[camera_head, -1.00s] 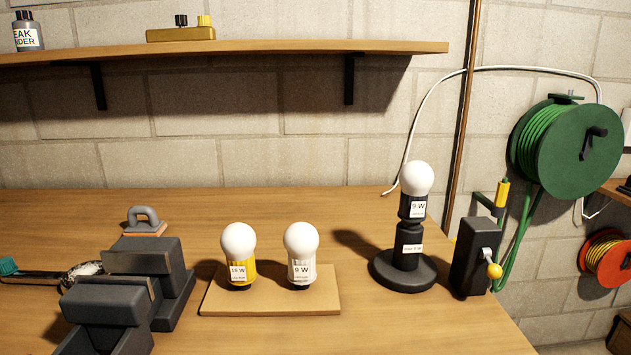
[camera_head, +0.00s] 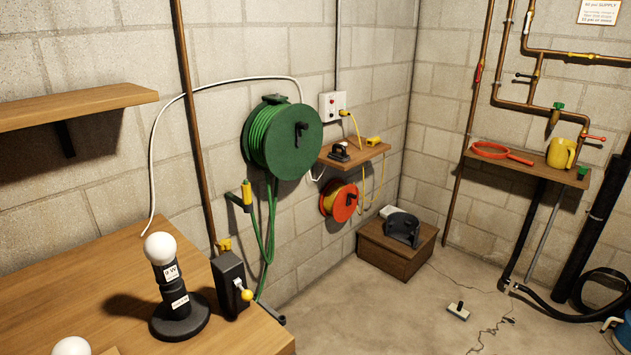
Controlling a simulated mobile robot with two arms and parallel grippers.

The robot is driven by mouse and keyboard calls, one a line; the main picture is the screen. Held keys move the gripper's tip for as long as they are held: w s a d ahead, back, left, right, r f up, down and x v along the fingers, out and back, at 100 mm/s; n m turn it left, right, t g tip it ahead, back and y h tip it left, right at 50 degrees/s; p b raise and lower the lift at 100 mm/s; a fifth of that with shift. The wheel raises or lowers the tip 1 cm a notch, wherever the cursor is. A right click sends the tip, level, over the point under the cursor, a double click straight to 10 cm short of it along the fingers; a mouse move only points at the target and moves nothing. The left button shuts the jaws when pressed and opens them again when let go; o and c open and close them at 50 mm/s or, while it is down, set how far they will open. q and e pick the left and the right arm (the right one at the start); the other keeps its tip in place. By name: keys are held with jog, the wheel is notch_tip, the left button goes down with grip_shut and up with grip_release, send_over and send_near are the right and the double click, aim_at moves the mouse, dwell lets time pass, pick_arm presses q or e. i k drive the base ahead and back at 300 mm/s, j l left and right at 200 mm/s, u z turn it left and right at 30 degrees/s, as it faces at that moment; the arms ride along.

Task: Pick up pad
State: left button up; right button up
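A handled block with a pale base showed on the workbench in the earlier view and is out of view now. Neither of my grippers is in view.
The workbench (camera_head: 75,275) at lower left holds a black lamp (camera_head: 178,310) with a white bulb and a black crank box (camera_head: 228,280). A green hose reel (camera_head: 285,138) hangs on the wall. A wooden box (camera_head: 395,255) stands beyond. Floor in front is mostly clear.

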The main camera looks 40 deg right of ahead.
aim_at(457, 310)
jog(key=z, duration=2.5)
jog(key=i, duration=0.35)
jog(key=z, duration=0.05)
